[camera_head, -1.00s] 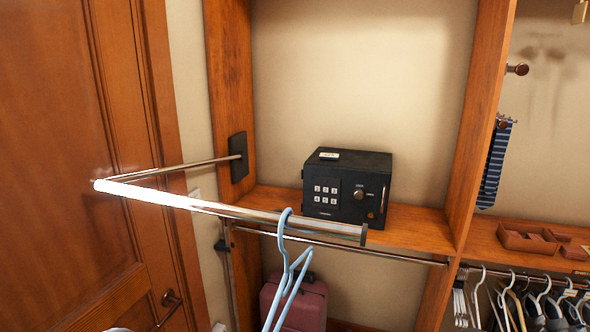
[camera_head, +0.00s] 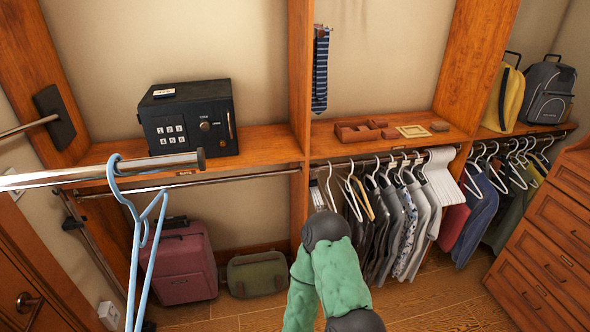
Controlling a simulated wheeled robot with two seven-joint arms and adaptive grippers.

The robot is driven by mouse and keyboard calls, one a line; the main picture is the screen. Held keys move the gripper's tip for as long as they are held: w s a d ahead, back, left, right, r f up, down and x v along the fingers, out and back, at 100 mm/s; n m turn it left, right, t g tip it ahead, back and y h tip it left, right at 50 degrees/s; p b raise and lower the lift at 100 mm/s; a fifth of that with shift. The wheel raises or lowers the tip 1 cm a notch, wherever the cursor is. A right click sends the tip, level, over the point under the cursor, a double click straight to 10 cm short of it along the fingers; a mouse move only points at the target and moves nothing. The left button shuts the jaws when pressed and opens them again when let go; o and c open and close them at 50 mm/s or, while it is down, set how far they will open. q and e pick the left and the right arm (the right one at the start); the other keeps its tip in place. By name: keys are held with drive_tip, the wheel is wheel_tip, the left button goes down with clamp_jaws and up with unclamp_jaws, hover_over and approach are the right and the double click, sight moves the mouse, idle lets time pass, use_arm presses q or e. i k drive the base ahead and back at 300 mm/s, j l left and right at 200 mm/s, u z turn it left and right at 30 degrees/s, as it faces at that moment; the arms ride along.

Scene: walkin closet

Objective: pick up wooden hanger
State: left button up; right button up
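A tan, wooden-looking hanger (camera_head: 364,201) hangs on the long rail in the middle of the closet, between white hangers on its left and dark clothes on its right. It is small in view and partly covered by its neighbours, so I cannot be sure of its material. Neither of my grippers is in view. A green arm link of mine with dark joints rises from the bottom middle, in front of the hanging clothes, and no fingers show on it.
A light blue hanger (camera_head: 140,225) hangs from the pull-out rod (camera_head: 100,176) at the left, close to me. A black safe (camera_head: 190,118) stands on the shelf. A pink suitcase (camera_head: 180,262) and a green bag (camera_head: 257,274) are below. Drawers (camera_head: 550,250) stand at the right.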

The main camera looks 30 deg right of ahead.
sight(371, 216)
drive_tip(key=l+u, duration=0.15)
drive_tip(key=l, duration=0.3)
drive_tip(key=k+l+u, duration=0.1)
drive_tip(key=l, duration=0.3)
drive_tip(key=k+l+u, duration=0.15)
drive_tip(key=l, duration=0.3)
